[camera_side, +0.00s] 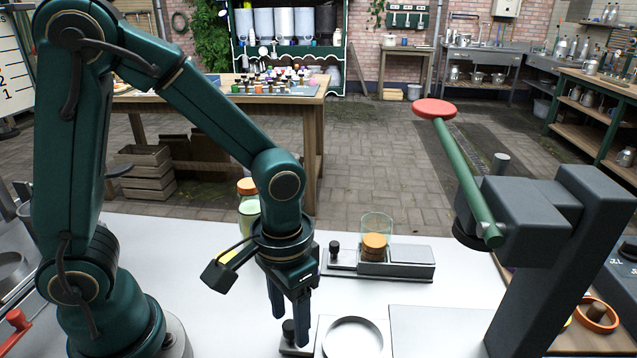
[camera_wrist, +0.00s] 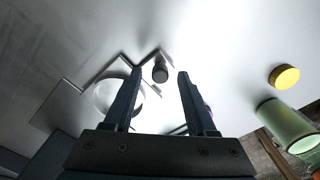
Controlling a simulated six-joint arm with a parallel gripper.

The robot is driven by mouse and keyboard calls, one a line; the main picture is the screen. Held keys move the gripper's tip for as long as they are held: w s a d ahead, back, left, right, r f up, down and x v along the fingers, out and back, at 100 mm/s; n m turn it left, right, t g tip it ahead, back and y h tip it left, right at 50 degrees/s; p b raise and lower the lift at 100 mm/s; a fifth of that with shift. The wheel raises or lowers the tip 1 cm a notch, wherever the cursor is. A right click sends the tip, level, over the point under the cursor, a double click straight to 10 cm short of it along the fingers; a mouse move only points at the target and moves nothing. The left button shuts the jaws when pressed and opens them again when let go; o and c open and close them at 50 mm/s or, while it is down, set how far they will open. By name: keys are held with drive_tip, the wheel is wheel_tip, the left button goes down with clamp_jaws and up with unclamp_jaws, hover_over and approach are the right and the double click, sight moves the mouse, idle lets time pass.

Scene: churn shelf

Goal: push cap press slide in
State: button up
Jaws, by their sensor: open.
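My gripper (camera_side: 288,326) points down over the near slide, open, with nothing held. In the wrist view its two fingers (camera_wrist: 160,76) stand apart, with the slide's dark knob (camera_wrist: 160,70) appearing between and just beyond the tips. The same knob (camera_side: 289,334) is partly hidden by a finger in the side view. The slide's round seat (camera_side: 352,338) looks empty; it also shows in the wrist view (camera_wrist: 112,95). The press (camera_side: 530,220) stands at right, with its green lever (camera_side: 463,180) raised and ending in a red knob (camera_side: 435,108).
Behind, a second base with a dark knob (camera_side: 334,250) holds a glass tube with orange-brown caps (camera_side: 374,246). An orange-lidded jar (camera_side: 248,212) stands behind my wrist. White tabletop (camera_side: 450,275) is clear between.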

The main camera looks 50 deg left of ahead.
drive_tip(key=shift+f, duration=0.3)
clamp_jaws()
idle(1.3)
